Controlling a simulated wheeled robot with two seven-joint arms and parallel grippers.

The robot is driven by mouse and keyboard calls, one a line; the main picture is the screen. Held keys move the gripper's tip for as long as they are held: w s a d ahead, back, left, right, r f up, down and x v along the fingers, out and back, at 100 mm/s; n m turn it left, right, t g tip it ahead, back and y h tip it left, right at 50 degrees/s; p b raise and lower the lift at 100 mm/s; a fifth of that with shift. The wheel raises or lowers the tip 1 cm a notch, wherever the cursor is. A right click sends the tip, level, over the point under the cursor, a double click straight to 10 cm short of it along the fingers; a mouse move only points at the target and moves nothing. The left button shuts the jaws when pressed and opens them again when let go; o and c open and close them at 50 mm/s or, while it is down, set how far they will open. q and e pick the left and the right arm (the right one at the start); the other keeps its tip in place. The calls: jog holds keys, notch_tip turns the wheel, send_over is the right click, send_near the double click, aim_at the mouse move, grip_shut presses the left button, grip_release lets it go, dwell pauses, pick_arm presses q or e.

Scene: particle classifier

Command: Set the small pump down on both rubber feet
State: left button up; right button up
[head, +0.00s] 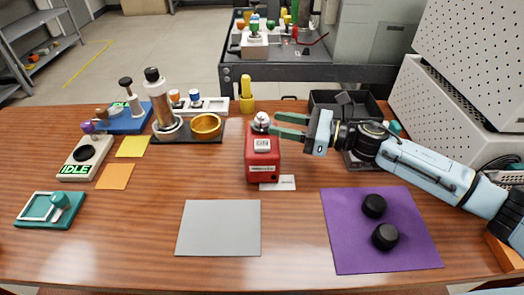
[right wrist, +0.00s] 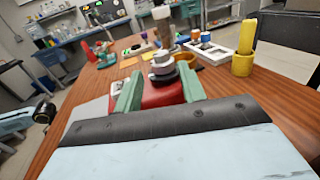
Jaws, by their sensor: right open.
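Two black rubber feet (head: 373,205) (head: 385,236) lie on the purple mat (head: 345,255), apart from each other. My right gripper (head: 275,124) is open, with its green fingers just right of the pump's top fitting. In the right wrist view, the pump's red body (right wrist: 158,96) and silver top show between the open fingers (right wrist: 160,92); I cannot tell whether they touch.
A grey mat (head: 218,228) lies empty at the front. A white card (head: 280,183) lies by the pump's base. An "IDLE" device (head: 85,157) stands left.

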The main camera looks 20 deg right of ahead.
aim_at(269, 120)
jog(key=shift+x, duration=2.7)
jog(key=shift+w+d, duration=0.1)
jog(key=shift+w, duration=0.05)
grip_shut()
